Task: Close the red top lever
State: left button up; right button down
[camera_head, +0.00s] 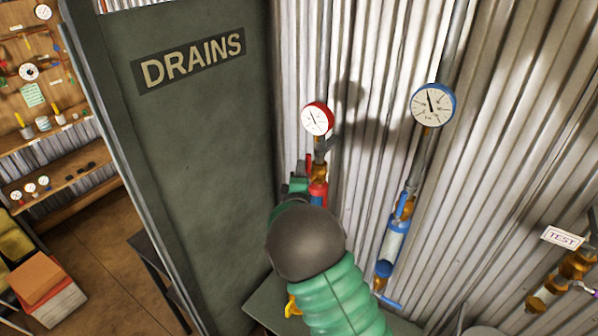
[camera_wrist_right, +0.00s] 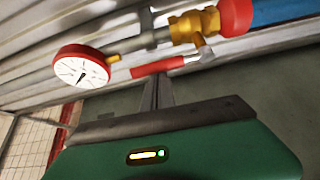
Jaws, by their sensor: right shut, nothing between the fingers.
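The red top lever (camera_wrist_right: 158,67) shows in the right wrist view, joined by a metal stem to a brass valve (camera_wrist_right: 195,25). In the head view the red lever (camera_head: 308,165) stands beside the pipe, just below the red-rimmed gauge (camera_head: 317,119). That gauge also shows in the wrist view (camera_wrist_right: 83,72). My right gripper (camera_wrist_right: 158,84) is shut and empty, its fingertips right at the lever's lower side; I cannot tell if they touch. In the head view my right gripper (camera_head: 300,183) is partly hidden behind my own wrist. My left gripper is in neither view.
A grey DRAINS panel (camera_head: 195,130) stands close on the left. A second pipe with a blue gauge (camera_head: 433,104) and blue valve (camera_head: 397,225) is on the right. A TEST tag (camera_head: 563,238) hangs further right. A corrugated wall (camera_head: 375,60) is behind the pipes.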

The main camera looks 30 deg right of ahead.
jog(key=s+d+f+m+g+h+b, duration=0.1)
jog(key=m+h+b, duration=0.4)
jog(key=m+b, duration=0.7)
jog(key=s+d+f+m+g+h+b, duration=0.2)
jog(key=s+f+m+g+h+b, duration=0.2)
jog(key=m+b, duration=0.8)
jog(key=shift+s+f+g+h+b, duration=0.3)
jog(key=shift+s+f+h+b, duration=0.6)
jog(key=shift+b, duration=2.85)
jog(key=shift+s+r, duration=0.15)
jog(key=shift+r, duration=0.15)
